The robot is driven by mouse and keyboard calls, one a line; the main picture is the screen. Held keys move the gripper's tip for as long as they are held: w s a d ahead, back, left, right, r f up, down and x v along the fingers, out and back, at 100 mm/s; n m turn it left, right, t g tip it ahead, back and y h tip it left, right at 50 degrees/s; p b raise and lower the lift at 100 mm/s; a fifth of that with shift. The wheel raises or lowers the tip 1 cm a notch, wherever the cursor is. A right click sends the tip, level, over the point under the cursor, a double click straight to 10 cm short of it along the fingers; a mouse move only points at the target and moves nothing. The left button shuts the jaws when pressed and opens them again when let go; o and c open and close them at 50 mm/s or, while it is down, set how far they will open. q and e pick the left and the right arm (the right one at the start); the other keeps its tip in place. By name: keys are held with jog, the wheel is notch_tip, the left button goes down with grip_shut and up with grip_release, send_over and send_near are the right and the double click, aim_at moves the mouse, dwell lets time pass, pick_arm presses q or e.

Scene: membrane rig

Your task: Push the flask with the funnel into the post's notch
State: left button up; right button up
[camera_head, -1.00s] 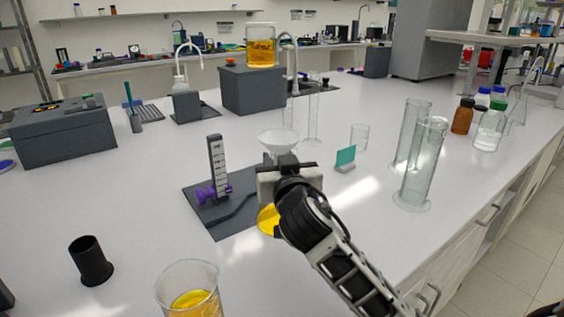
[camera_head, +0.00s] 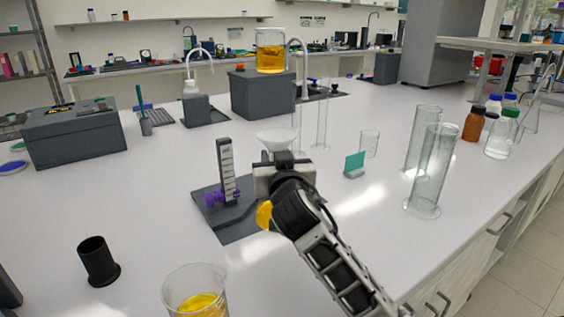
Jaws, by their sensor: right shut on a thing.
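The flask holds yellow liquid (camera_head: 264,215), and only a sliver of it shows beside my right gripper. The white funnel (camera_head: 277,137) stands upright above the gripper, at the flask's top. The dark post (camera_head: 227,170) has a light scale and a purple clamp, and rises from a dark base plate (camera_head: 237,232). My right gripper (camera_head: 280,172) is shut on the flask, just right of the post, with a gap between them. Its fingertips and most of the flask are hidden by the wrist. The notch cannot be made out. My left gripper is not in view.
A beaker of yellow liquid (camera_head: 196,295) and a black cup (camera_head: 98,262) stand at the front left. Tall glass cylinders (camera_head: 432,172) stand to the right, and a teal card on a stand (camera_head: 354,164) stands behind the gripper. The bench around the plate is mostly clear.

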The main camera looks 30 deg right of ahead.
jog(key=shift+w+a, duration=0.15)
jog(key=shift+w, duration=0.85)
jog(key=o, duration=1.3)
jog(key=b+v, duration=0.2)
jog(key=v, duration=1.4)
jog(key=shift+f, duration=0.1)
